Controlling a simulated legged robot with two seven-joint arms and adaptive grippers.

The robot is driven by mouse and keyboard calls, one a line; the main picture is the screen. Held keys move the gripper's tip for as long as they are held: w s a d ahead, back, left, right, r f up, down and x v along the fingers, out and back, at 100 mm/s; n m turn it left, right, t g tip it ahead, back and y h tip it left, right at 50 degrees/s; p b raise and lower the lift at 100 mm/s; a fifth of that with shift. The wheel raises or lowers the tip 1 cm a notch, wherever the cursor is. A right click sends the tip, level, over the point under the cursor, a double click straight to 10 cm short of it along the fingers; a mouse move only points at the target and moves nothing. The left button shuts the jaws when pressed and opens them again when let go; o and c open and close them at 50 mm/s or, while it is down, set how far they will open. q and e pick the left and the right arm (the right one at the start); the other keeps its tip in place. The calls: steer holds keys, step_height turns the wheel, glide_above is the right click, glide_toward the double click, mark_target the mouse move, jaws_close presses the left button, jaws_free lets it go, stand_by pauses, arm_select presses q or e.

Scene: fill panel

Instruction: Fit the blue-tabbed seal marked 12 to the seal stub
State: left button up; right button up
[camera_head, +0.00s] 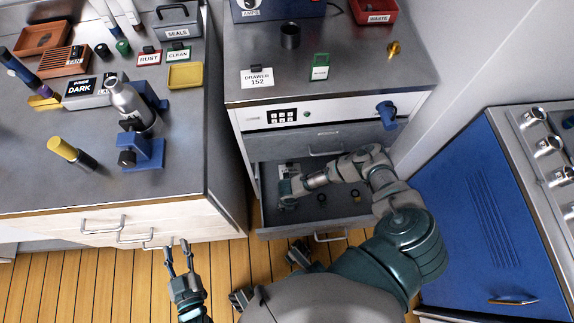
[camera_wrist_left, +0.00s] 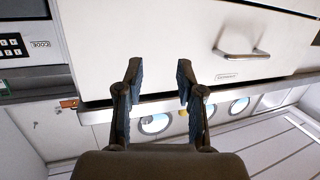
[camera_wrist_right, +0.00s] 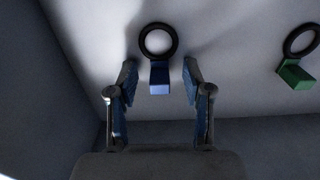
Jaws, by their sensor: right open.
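The blue-tabbed seal, a dark ring (camera_wrist_right: 158,25) with a blue tab (camera_wrist_right: 160,77), lies on the light drawer floor in the right wrist view. Its tab shows between the fingers of my right gripper (camera_wrist_right: 159,68), which is open; contact cannot be told. No number is readable on it. A green-tabbed seal (camera_wrist_right: 297,72) lies to its right. In the head view my right arm reaches into the open drawer (camera_head: 268,232), with the gripper (camera_head: 287,201) at its left side. My left gripper (camera_head: 177,251) is open and empty near the left bench's drawer fronts. I cannot identify the seal stub for certain.
The drawer cabinet top holds a dark cup (camera_head: 290,36), a green-framed tag (camera_head: 320,67), a brass fitting (camera_head: 393,48) and a red waste bin (camera_head: 375,12). The left bench carries a bottle (camera_head: 130,103) in a blue stand and trays. A blue cabinet (camera_head: 440,205) stands right.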

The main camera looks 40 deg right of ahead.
jaws_close()
